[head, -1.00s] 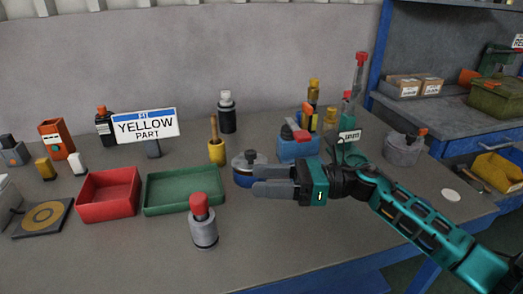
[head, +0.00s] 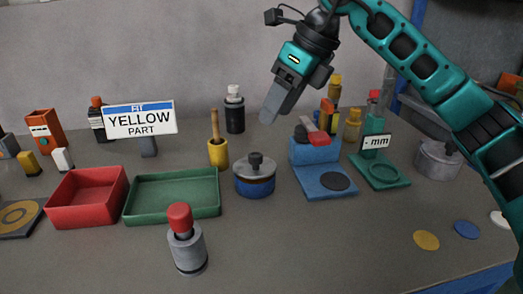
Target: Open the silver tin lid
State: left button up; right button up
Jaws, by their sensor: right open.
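A round tin (head: 254,186) with a blue body stands in the middle of the table. Its silver lid (head: 254,170) is on top, with a dark knob (head: 255,160). My right gripper (head: 270,112) is raised above and behind the tin in the picture, pointing down-left. Its fingers overlap in this view, and it holds nothing that I can see. It is apart from the tin. My left gripper is not in view.
A green tray (head: 172,211) and a red box (head: 85,215) stand left of the tin. A blue stand (head: 325,185) is close to its right. A red-capped grey cylinder (head: 187,252) stands in front. The table's front right is mostly clear, apart from flat discs (head: 426,240).

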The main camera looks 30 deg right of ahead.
aim_at(257, 155)
jog(key=shift+m+h, duration=0.4)
jog(key=x, duration=0.4)
jog(key=b+x, duration=0.1)
jog(key=x, duration=0.2)
jog(key=w+d+b+x, duration=0.1)
jog(key=x, duration=0.3)
jog(key=shift+a+f, duration=0.1)
jog(key=shift+f, duration=0.25)
grip_shut()
